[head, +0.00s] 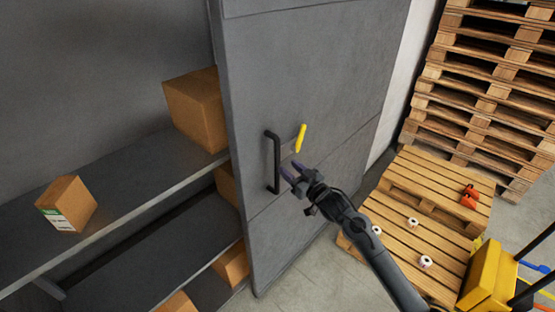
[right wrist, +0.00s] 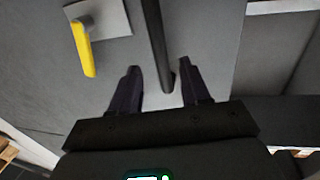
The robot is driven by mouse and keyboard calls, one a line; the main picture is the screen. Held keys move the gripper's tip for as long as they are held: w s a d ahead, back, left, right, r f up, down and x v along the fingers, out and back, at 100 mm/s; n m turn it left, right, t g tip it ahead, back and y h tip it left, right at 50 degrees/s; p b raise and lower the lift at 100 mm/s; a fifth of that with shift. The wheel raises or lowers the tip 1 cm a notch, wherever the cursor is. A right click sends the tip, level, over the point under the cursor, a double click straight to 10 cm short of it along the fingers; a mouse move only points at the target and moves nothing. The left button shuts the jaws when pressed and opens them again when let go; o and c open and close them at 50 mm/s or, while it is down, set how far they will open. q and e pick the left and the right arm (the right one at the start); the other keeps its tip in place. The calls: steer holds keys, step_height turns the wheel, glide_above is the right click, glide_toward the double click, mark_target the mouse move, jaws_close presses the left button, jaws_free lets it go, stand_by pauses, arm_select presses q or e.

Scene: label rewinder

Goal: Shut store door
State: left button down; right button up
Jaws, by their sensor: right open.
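The grey store door (head: 300,70) stands open, swung out to the right of the shelves. It has a black vertical bar handle (head: 275,162) and a yellow lever (head: 300,138) beside it. My right gripper (head: 291,172) is open at the lower part of the bar handle. In the right wrist view the handle (right wrist: 158,50) runs down to between the two fingers of the right gripper (right wrist: 160,85), with gaps on both sides. The yellow lever (right wrist: 85,50) is left of the fingers there. My left gripper is not in view.
Grey shelves (head: 110,190) left of the door hold several cardboard boxes (head: 196,108). Right of the door, a pallet (head: 425,190) carries white rolls (head: 412,222) and a red object (head: 469,196). Stacked pallets (head: 485,80) stand behind, and a yellow item (head: 490,275) is at front right.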

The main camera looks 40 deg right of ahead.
mark_target(279, 160)
steer(key=shift+w+d, duration=0.15)
steer(key=shift+w, duration=3.8)
steer(key=shift+c, duration=0.3)
jaws_close()
